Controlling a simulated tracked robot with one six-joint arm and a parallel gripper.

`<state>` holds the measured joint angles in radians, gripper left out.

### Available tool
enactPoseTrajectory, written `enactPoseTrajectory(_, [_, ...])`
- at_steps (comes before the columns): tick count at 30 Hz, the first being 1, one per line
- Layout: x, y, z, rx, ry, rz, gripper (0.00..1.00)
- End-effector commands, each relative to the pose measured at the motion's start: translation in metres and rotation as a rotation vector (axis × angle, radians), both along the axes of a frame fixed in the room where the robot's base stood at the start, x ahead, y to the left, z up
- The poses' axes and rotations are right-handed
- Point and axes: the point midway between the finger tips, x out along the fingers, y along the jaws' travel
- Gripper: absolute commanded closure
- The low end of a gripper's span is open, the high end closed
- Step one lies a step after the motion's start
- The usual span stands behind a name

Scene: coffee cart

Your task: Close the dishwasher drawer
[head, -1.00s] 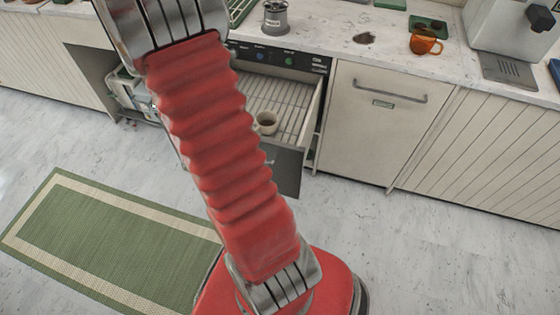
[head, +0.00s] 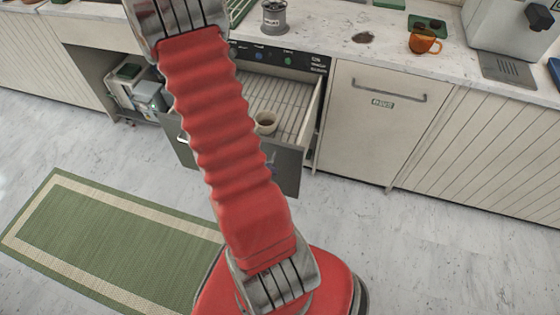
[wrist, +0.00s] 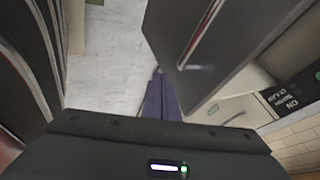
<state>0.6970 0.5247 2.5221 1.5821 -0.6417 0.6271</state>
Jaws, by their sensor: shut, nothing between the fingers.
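My red arm crosses in front and hides part of the drawer. In the wrist view a dark grey panel with a bar handle, which looks like the drawer front (wrist: 245,35), fills the upper right. My gripper (wrist: 161,92) shows there as dark purple fingers, together and empty, just left of the panel's lower edge. I cannot tell whether they touch it.
A closed cabinet door with a handle (head: 376,120) is right of the drawer. An open bay (head: 133,85) with containers lies to the left. An orange cup (head: 424,41) and a metal canister (head: 274,17) stand on the counter. A green rug (head: 110,240) lies on otherwise clear floor.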

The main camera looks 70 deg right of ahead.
Motion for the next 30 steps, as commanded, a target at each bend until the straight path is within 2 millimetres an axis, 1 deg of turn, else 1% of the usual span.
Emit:
enactPoseTrajectory(1, [-0.003,-0.002,-0.005,0.002,0.002,-0.001,1.0])
enactPoseTrajectory(11, [-0.014,-0.019,-0.032,0.003,0.002,-0.001,1.0])
enactPoseTrajectory(15, [-0.011,-0.04,-0.03,-0.001,-0.003,-0.003,1.0])
enactPoseTrajectory(19, [-0.009,-0.053,-0.03,-0.001,-0.002,-0.002,1.0])
enactPoseTrajectory(24, [-0.009,-0.058,-0.03,0.001,-0.001,0.0,1.0])
enactPoseTrajectory(30, [-0.009,-0.058,-0.03,0.001,-0.001,0.0,1.0])
